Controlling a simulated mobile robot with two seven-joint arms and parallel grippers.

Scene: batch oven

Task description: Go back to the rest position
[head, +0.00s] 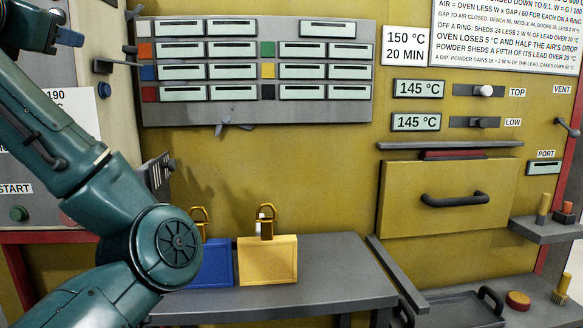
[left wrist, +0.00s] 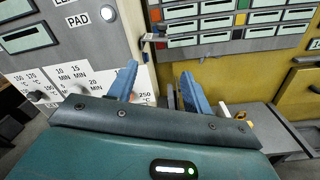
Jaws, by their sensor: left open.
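My left arm crosses the left side of the head view. The left gripper (head: 62,30) is at the top left corner there, partly cut off by the picture edge. In the left wrist view my left gripper (left wrist: 160,88) shows two blue fingers spread apart with nothing between them. It points toward the control panel and the grey card board, apart from both. My right gripper is in neither view.
A grey shelf (head: 330,277) holds a yellow block (head: 268,262) and a blue block (head: 215,265), each with a loop on top; my arm partly hides the blue one. The display board (head: 250,108) hangs above. The oven drawer (head: 450,225) is shut.

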